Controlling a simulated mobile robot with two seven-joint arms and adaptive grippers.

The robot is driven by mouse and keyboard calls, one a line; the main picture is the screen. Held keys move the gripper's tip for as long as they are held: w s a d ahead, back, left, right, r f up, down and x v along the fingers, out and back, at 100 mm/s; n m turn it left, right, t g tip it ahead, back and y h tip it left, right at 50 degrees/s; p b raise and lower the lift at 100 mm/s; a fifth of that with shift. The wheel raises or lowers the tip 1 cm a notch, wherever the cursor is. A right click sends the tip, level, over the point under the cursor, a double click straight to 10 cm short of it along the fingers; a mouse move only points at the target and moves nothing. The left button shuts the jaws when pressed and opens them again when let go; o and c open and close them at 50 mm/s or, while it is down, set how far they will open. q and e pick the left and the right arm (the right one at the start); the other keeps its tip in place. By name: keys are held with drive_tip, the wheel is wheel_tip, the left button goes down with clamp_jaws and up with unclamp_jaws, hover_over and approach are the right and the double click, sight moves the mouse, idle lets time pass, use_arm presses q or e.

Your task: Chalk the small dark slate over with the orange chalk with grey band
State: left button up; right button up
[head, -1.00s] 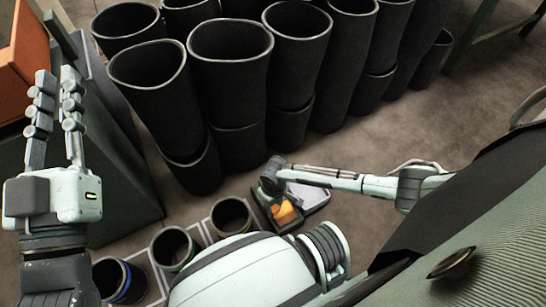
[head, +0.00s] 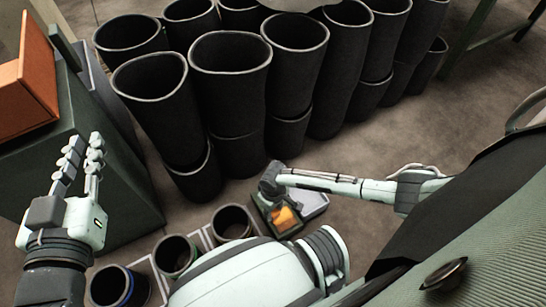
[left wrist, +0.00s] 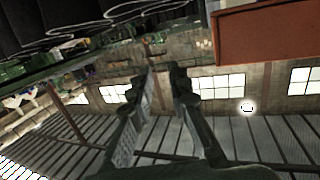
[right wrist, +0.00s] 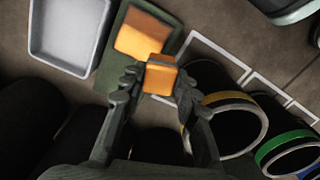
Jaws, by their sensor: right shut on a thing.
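The small dark slate (right wrist: 107,78) lies flat on the floor in the right wrist view, with an orange patch (right wrist: 140,36) over part of its face. The slate also shows in the head view (head: 267,209), where the gripper end partly covers it. My right gripper (right wrist: 158,82) is shut on the orange chalk with grey band (right wrist: 160,76). The chalk is over the patch's lower edge; I cannot tell whether it touches the slate. My left gripper (head: 82,145) is raised at the left, empty, its fingers apart; they also show in the left wrist view (left wrist: 162,72).
A pale tray (right wrist: 68,35) lies beside the slate. Open dark cylinders with yellow (right wrist: 232,125) and green (right wrist: 290,152) bands stand on its other side. Tall black sleeves (head: 232,95) crowd behind. An orange box (head: 25,95) sits on a dark cabinet at the left.

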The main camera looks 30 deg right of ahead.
drive_tip(key=shift+r, duration=0.3)
drive_tip(key=shift+r+p, duration=0.25)
drive_tip(key=shift+p, duration=0.3)
drive_tip(key=shift+r, duration=0.25)
use_arm(q)
drive_tip(key=s+a+f+g+y+p, duration=0.1)
drive_tip(key=s+a+f+g+y, duration=0.2)
drive_tip(key=a+f+g, duration=0.2)
drive_tip(key=shift+s+a+f+n+g, duration=0.35)
drive_tip(key=shift+a+f, duration=0.9)
drive_tip(key=shift+f, duration=1.15)
use_arm(e)
drive_tip(key=shift+r, duration=0.25)
use_arm(q)
drive_tip(key=shift+w, duration=0.1)
use_arm(e)
drive_tip(key=shift+w, duration=0.1)
